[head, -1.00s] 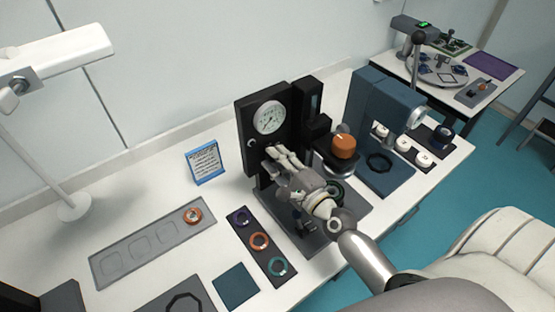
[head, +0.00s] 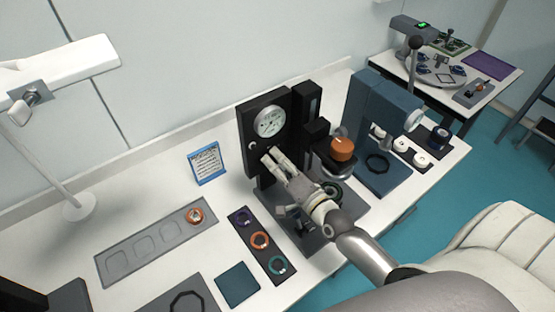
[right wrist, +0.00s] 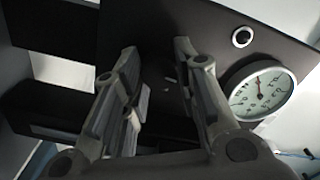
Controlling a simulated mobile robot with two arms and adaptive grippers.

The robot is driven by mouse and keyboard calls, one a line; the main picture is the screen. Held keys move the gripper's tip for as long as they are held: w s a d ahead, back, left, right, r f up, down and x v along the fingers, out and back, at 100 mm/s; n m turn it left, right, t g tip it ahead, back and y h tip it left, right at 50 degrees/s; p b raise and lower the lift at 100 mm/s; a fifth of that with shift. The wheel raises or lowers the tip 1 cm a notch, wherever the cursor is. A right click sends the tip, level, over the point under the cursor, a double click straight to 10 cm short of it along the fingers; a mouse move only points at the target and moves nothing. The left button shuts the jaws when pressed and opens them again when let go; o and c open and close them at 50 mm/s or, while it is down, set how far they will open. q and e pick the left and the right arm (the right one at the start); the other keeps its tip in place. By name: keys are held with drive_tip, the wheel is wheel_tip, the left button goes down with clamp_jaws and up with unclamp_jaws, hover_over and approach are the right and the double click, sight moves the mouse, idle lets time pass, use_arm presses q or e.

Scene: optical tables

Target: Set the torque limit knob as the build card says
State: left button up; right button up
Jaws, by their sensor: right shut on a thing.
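A black press-like station (head: 262,97) stands on the white bench, with a round white dial gauge (head: 269,122) on its upright panel. The gauge also shows in the right wrist view (right wrist: 262,92). My right gripper (head: 270,154) is at the panel just below the gauge. Its fingers are shut on the torque limit knob (right wrist: 166,86), which is dark against the dark panel and mostly hidden; small pale marks show between the fingers. The build card (head: 206,164) stands upright in a blue frame left of the station; its print is too small to read. My left gripper is not in view.
A small round white-rimmed button (right wrist: 242,37) sits on the panel beside the fingers. An orange knob-like cap (head: 342,149) is close right of my gripper. A dark strip with coloured rings (head: 271,256) and a grey tray (head: 117,260) lie to the left. A blue press (head: 369,112) stands right.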

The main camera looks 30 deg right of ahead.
drive_tip(key=shift+o, duration=0.2)
drive_tip(key=shift+n, duration=0.6)
drive_tip(key=shift+c, duration=0.2)
drive_tip(key=o, duration=1.1)
drive_tip(key=shift+c, duration=0.2)
drive_tip(key=shift+s, duration=0.1)
drive_tip(key=s+d, duration=0.1)
drive_tip(key=s, duration=1)
drive_tip(key=shift+s+d, duration=0.35)
